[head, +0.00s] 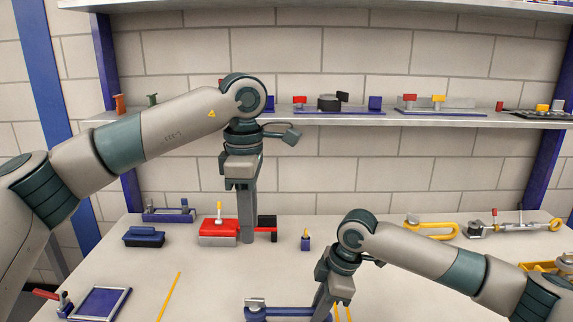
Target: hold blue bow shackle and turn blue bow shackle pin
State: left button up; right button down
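The blue bow shackle (290,312) lies at the bottom middle of the table, partly cut off by the picture's lower edge. A grey metal part, seemingly its pin (255,303), shows at its left end. My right gripper (321,308) points down at the shackle's right end and overlaps it; I cannot tell whether it grips it. My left gripper (247,238) points down farther back, away from the shackle, in front of or beside a red and black device. Its fingers show edge-on, so I cannot tell their opening.
The red device (218,232) with a black part stands by my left gripper. A dark blue block (144,237), a small blue piece (305,241), a yellow shackle (432,229) and a metal turnbuckle-like part (505,227) lie around. A shelf (350,117) runs behind. The table's middle is fairly clear.

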jog(key=c, duration=1.6)
grip_release()
jog(key=shift+o, duration=0.2)
jog(key=shift+r, duration=0.15)
jog(key=v, duration=1.1)
jog(key=shift+r, duration=0.4)
jog(key=shift+d+r, duration=0.1)
jog(key=shift+d, duration=0.05)
notch_tip(320, 180, up, 8)
jog(key=p, duration=0.9)
jog(key=shift+s+f, duration=0.1)
jog(key=shift+f, duration=0.1)
